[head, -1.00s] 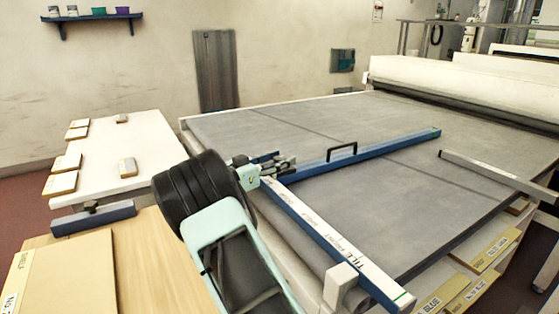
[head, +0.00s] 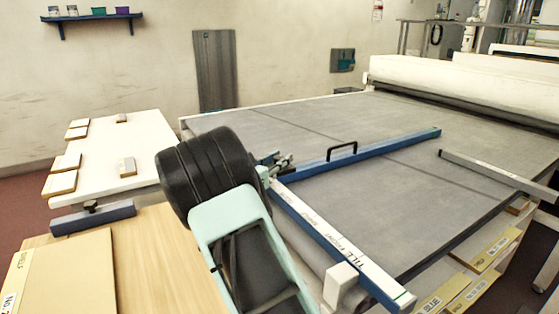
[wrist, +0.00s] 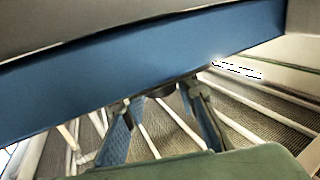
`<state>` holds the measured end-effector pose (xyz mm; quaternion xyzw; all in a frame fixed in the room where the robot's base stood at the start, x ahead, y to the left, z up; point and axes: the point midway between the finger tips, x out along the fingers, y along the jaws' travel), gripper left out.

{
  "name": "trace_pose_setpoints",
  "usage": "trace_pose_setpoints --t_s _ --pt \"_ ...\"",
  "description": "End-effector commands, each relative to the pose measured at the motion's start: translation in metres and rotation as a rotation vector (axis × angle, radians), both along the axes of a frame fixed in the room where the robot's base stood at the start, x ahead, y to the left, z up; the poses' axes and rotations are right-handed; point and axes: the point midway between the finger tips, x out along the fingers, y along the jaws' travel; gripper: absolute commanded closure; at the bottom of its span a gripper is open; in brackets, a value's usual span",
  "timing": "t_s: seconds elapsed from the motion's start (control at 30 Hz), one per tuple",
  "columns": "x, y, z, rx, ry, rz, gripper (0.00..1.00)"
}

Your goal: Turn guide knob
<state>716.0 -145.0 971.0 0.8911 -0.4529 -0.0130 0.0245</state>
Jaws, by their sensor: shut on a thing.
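The blue guide bar (head: 375,155) with a black handle (head: 342,151) lies across the grey belt. A second bar (head: 335,245), white on top with lettering and blue on its side, runs along the belt's near edge. My gripper (head: 282,162) is at the corner where the two bars come close. In the wrist view a blue bar (wrist: 150,62) crosses above my gripper (wrist: 158,98), whose two fingers reach up to its lower edge. The fingers are closed on a small dark piece there, apparently the guide knob (wrist: 160,90), mostly hidden by the bar and fingers.
The grey belt (head: 410,210) is wide and mostly clear. A white table (head: 110,145) with small blocks stands at left, behind a wooden top (head: 160,255). A grey bar (head: 495,170) juts in at right. Labelled boards (head: 490,250) sit below the belt.

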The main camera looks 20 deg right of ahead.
Motion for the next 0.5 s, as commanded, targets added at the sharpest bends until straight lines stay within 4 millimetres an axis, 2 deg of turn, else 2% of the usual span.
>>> trace_pose_setpoints --t_s 0.5 --pt "-0.0013 -0.0013 -0.0051 0.001 0.0 0.327 0.98"
